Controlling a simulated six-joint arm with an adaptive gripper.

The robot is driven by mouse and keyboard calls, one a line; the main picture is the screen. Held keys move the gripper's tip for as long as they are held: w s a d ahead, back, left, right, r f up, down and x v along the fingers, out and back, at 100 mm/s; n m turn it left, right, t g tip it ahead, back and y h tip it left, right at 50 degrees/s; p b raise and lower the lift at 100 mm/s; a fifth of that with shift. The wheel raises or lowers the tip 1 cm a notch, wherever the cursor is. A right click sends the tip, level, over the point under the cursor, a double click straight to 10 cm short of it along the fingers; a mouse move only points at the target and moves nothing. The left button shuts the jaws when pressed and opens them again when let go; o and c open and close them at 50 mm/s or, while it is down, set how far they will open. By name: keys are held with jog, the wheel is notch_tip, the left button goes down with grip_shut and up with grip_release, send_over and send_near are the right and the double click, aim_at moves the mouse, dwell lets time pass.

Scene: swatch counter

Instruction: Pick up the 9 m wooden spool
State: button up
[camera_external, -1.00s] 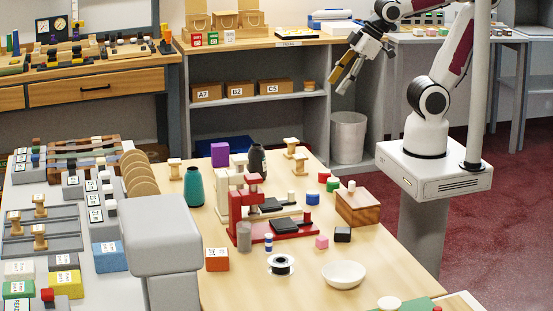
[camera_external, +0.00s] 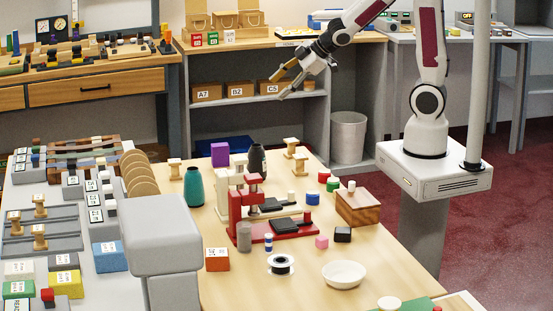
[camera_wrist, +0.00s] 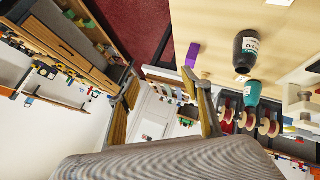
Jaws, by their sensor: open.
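Several pale wooden spools stand about; their lengths cannot be read, so I cannot tell which is the 9 m one. In the external view one spool (camera_external: 175,168) is at the table's far left edge, and two more, a farther spool (camera_external: 290,146) and a nearer spool (camera_external: 300,163), are at the far right. Others, such as this spool (camera_external: 39,236), stand on grey racks at the left. My gripper (camera_external: 276,87) is open and empty, high in front of the back shelf and away from the spools. Its spread fingers also show in the wrist view (camera_wrist: 165,88).
A teal bottle (camera_external: 194,187), a dark bottle (camera_external: 257,160), a purple block (camera_external: 220,153) and a red press-like device (camera_external: 236,215) stand on the table. A wooden box (camera_external: 358,207) and a white bowl (camera_external: 344,274) are nearer right. A grey bin (camera_external: 347,138) stands by the shelf.

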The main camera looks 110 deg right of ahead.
jog(key=d+f+n+t+y, duration=0.2)
jog(key=d+f, duration=0.8)
jog(key=f, duration=0.3)
jog(key=s+f+t+y, duration=0.1)
jog(key=s+f, duration=0.1)
jog(key=s+a+f+t+y, duration=0.1)
jog(key=s+f+t, duration=0.1)
jog(key=s+f, duration=0.1)
jog(key=s+a+f+t+y, duration=0.1)
jog(key=s+f, duration=0.2)
jog(key=shift+s+f, duration=0.1)
jog(key=shift+s, duration=0.1)
jog(key=shift+s+a+f+m+t+y, duration=0.1)
jog(key=shift+s+a+m+t+y, duration=0.05)
jog(key=shift+s+t, duration=0.2)
jog(key=shift+s+a+f+m+t+y, duration=0.1)
jog(key=shift+s+m+t+y, duration=0.05)
jog(key=shift+s+t, duration=0.2)
jog(key=s+a+m+t+y, duration=0.1)
jog(key=s+a+t, duration=0.2)
jog(key=a, duration=0.3)
jog(key=shift+s+a+r+m+y, duration=0.2)
jog(key=shift+s+r+m+y, duration=0.15)
jog(key=shift+s, duration=0.3)
jog(key=shift+w, duration=0.1)
jog(key=shift+w+a, duration=0.15)
jog(key=shift+w, duration=1.05)
